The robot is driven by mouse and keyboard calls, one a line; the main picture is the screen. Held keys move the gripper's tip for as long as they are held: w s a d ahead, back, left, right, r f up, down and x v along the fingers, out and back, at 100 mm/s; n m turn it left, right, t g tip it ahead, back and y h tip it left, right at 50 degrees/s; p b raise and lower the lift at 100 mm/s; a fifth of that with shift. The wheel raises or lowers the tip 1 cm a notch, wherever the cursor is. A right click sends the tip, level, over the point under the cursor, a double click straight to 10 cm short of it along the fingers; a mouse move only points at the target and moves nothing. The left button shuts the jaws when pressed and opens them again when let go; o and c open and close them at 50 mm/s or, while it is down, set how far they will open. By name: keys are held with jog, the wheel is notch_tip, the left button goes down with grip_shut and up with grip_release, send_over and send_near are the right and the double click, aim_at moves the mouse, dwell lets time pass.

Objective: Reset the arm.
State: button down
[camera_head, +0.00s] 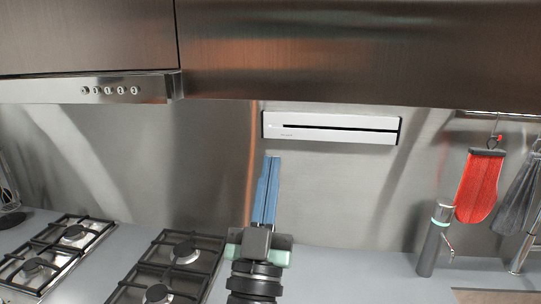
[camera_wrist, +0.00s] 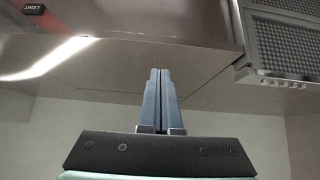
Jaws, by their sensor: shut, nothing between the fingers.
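My gripper (camera_head: 272,160) points upward in front of the steel backsplash, below the white slotted wall unit. Its two blue fingers are side by side with only a thin seam between them, and they hold nothing. In the wrist view my gripper (camera_wrist: 160,72) also shows its fingers together, pointing up toward the underside of the wall cabinets. The lower part of my arm runs down out of the head view.
A gas hob (camera_head: 172,265) is at the left under a range hood (camera_head: 90,90). Wall cabinets (camera_head: 360,50) overhang above. A grey cylinder (camera_head: 432,248) and a hanging red mitt (camera_head: 479,187) are at the right. The counter (camera_head: 340,275) right of my arm is clear.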

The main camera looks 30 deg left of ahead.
jog(key=s+d+r+m+t+h, duration=0.1)
jog(key=s+d+r+h, duration=0.3)
jog(key=d+r, duration=0.6)
jog(key=s+d+r+m+t+h, duration=0.1)
jog(key=s+d+r+m+h, duration=0.1)
jog(key=s+d+r, duration=0.6)
notch_tip(320, 180, up, 2)
jog(key=shift+s+d+r+h, duration=0.1)
jog(key=shift+s+d+h, duration=0.1)
jog(key=shift+d+h, duration=0.75)
